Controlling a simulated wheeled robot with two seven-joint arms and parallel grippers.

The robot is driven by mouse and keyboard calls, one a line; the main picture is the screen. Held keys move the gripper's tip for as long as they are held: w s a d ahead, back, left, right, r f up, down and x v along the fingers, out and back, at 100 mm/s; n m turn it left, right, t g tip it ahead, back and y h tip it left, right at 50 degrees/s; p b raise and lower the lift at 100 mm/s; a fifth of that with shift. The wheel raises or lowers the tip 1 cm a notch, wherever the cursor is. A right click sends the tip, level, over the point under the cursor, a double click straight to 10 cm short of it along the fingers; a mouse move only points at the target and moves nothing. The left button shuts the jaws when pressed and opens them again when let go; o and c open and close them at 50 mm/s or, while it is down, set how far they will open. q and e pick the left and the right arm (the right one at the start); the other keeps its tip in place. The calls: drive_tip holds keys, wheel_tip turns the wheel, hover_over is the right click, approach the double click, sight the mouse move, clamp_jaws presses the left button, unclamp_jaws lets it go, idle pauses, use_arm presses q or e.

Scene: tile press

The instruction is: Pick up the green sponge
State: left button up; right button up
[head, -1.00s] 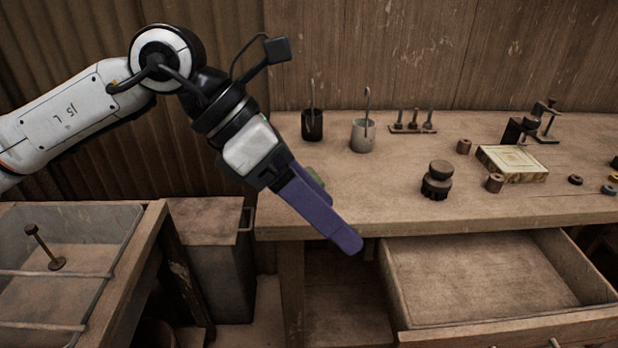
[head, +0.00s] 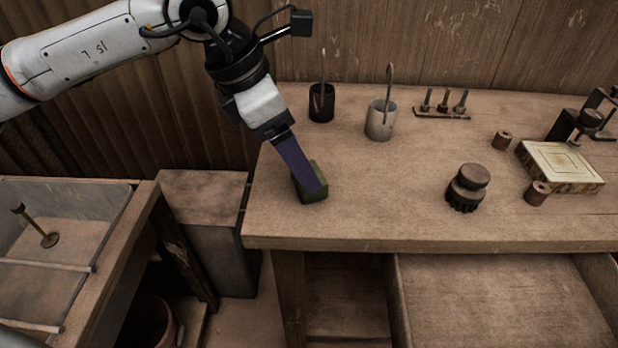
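The green sponge (head: 316,197) is a small dark green block on the workbench top, near its left front corner in the head view. My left gripper (head: 312,186) reaches down to it from the upper left. Its purple finger lies across the sponge and hides part of it. The second finger is not clearly seen, so I cannot tell if the gripper is open or closed on the sponge. The sponge appears to rest on the bench. My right gripper is not in view.
A black cup (head: 321,106) and a grey cup (head: 381,121) stand behind the sponge. A dark stamp-like piece (head: 467,188) and a framed tile block (head: 561,168) sit to the right. An open drawer (head: 490,300) is below the bench. Bench space right of the sponge is clear.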

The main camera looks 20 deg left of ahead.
use_arm(q)
drive_tip(key=x, duration=0.4)
drive_tip(key=c, duration=1.2)
wheel_tip(320, 180, up, 10)
drive_tip(key=shift+c, duration=0.2)
drive_tip(key=o, duration=0.5)
drive_tip(key=c, duration=0.3)
drive_tip(key=shift+s+f, duration=0.1)
drive_tip(key=shift+s, duration=0.05)
